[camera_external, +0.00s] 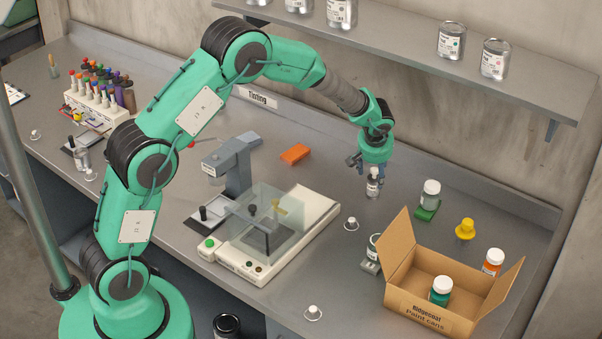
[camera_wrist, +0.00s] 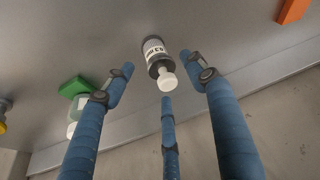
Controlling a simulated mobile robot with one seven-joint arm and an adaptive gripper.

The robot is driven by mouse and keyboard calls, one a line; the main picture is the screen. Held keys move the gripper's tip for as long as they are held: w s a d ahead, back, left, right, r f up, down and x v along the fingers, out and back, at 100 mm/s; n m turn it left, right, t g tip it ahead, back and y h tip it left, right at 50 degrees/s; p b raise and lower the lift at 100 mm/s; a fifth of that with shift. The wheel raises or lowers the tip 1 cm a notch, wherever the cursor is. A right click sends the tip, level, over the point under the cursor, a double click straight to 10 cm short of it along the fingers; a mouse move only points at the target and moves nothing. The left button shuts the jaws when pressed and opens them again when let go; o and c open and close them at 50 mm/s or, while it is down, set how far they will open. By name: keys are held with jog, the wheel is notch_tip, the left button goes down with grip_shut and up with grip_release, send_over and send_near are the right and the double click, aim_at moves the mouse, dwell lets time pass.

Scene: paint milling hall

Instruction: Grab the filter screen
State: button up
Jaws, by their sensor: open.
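No thing that I can clearly identify as a filter screen shows in either view. My gripper (camera_external: 367,162) is open, above the back part of the grey bench. Its blue fingers (camera_wrist: 160,78) are spread in the wrist view. A small dark grey bottle (camera_external: 372,188) with a white label and pale top stands just below the fingers in the external view. In the wrist view the bottle (camera_wrist: 153,47) lies between and beyond the fingertips, with its white top toward me. The fingers appear apart from it.
An open cardboard box (camera_external: 429,317) holds a green jar. A white-capped jar on a green block (camera_external: 426,211), a yellow item (camera_external: 465,229) and an orange jar (camera_external: 492,264) stand nearby. A clear-covered machine (camera_external: 265,238) is left. An orange block (camera_external: 295,154) lies behind it.

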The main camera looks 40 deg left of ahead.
aim_at(374, 177)
jog(key=shift+f, duration=0.1)
jog(key=shift+b+x, duration=0.55)
jog(key=shift+x, duration=2)
jog(key=shift+a, duration=0.1)
jog(key=c, duration=1.3)
jog(key=shift+r+p, duration=0.9)
jog(key=shift+r, duration=4.2)
